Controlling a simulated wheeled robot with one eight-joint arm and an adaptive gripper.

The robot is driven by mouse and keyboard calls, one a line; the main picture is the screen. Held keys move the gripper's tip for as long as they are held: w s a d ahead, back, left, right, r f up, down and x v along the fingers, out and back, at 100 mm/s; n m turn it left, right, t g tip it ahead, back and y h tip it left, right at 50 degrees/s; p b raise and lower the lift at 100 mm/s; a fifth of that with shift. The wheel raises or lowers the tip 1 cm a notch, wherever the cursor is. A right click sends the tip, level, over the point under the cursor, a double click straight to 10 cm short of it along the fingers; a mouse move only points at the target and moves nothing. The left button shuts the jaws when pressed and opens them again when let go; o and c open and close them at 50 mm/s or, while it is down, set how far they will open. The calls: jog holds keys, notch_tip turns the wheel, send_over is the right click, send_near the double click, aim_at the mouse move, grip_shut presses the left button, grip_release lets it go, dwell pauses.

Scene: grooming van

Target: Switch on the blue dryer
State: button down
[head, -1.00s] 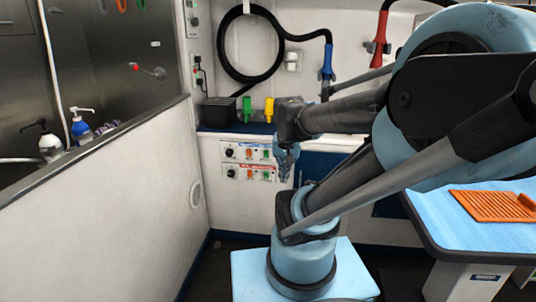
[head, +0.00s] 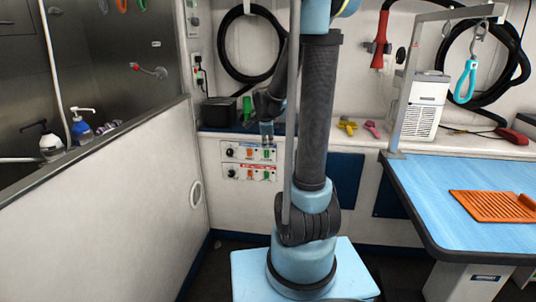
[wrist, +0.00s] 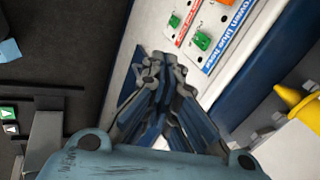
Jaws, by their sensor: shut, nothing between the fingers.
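The upper control panel (head: 230,152) is on the white cabinet front, with a blue label strip, a dark knob, an orange switch and a green switch. The wrist view shows its blue strip (wrist: 236,30), green switch (wrist: 202,40) and part of its orange switch (wrist: 225,3). A similar panel with a red strip (head: 245,168) sits just below. My gripper (head: 267,143) is shut and empty, pointing down at the upper panel's top edge, partly covering it. In the wrist view my gripper's fingertips (wrist: 165,62) are beside the panels, apart from the green switch.
A black hose (head: 228,45) is coiled on the wall behind. A black box (head: 218,111) and green bottle (head: 247,108) stand on the counter above the panels. A grooming table (head: 420,185) with an orange mat (head: 490,205) is at right. A low white wall (head: 110,190) bounds the left.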

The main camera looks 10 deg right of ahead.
aim_at(269, 150)
jog(key=shift+w+a+f+m, duration=0.1)
jog(key=shift+w+f+m, duration=0.2)
jog(key=shift+w, duration=0.25)
jog(key=shift+w+a+f+m, duration=0.1)
jog(key=shift+w+f+m, duration=0.1)
jog(key=shift+w+m, duration=0.3)
jog(key=shift+w+a+f+m, duration=0.1)
jog(key=shift+w+f+m, duration=0.15)
jog(key=shift+w, duration=0.4)
jog(key=shift+d+f, duration=0.1)
jog(key=w+f, duration=0.2)
jog(key=w+d+f, duration=0.1)
jog(key=w+f, duration=0.1)
jog(key=f, duration=0.1)
jog(key=w+d+f, duration=0.1)
jog(key=w+f, duration=0.1)
jog(key=f, duration=0.1)
jog(key=shift+w+f, duration=0.2)
jog(key=shift+w, duration=0.1)
jog(key=shift+w+d+r, duration=0.15)
jog(key=shift+w+d, duration=0.1)
jog(key=shift+w, duration=0.35)
jog(key=shift+w+d+r+g, duration=0.15)
jog(key=shift+w+g, duration=0.25)
jog(key=shift+w, duration=0.1)
jog(key=shift+r, duration=0.1)
